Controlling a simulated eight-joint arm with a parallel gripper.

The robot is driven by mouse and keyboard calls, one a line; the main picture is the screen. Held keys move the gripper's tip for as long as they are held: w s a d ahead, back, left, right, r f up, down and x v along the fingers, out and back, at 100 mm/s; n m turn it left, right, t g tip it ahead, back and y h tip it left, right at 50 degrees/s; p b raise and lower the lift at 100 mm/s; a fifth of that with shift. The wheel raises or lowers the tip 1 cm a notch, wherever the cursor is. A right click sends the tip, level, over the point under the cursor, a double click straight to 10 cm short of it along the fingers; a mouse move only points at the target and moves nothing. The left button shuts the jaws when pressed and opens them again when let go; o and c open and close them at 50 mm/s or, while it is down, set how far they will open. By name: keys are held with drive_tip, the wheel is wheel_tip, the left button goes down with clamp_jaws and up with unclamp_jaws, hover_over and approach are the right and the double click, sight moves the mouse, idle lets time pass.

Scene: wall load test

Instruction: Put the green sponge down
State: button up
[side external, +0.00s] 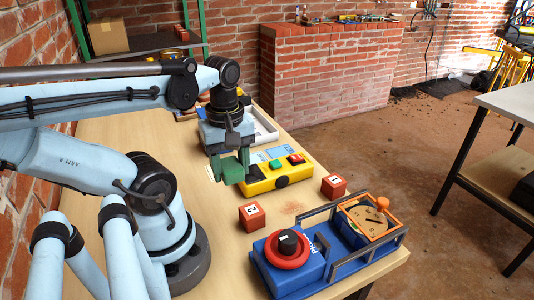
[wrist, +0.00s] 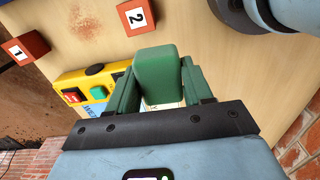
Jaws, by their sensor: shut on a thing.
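The green sponge (wrist: 160,75) is a rounded block held between the two green fingers of my gripper (wrist: 162,88) in the wrist view. My gripper (side external: 229,160) also shows in the side view, pointing down over the wooden table beside the yellow box. The sponge (side external: 233,171) and the fingers are of similar green there and hard to tell apart. I cannot tell whether the sponge touches the table.
A yellow box (side external: 280,178) with green and red buttons lies close by on the right. Red cubes marked 1 (side external: 333,186) and 2 (side external: 252,216) stand nearer the front. Bare table (side external: 225,230) lies left of cube 2.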

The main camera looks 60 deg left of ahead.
hover_over(202, 192)
wheel_tip(202, 192, down, 7)
drive_tip(key=shift+r, duration=0.1)
drive_tip(key=shift+d+f, duration=0.1)
drive_tip(key=shift+f, duration=1.95)
drive_tip(key=shift+f, duration=0.25)
drive_tip(key=o, duration=1.1)
wheel_tip(202, 192, up, 12)
drive_tip(key=shift+r, duration=0.2)
drive_tip(key=w+d+r+m+t, duration=0.1)
drive_tip(key=w+d+m+t, duration=0.6)
drive_tip(key=w+d+m, duration=1)
drive_tip(key=shift+w+d+r+m, duration=0.15)
drive_tip(key=shift+w+r+m, duration=0.25)
drive_tip(key=shift+w, duration=0.15)
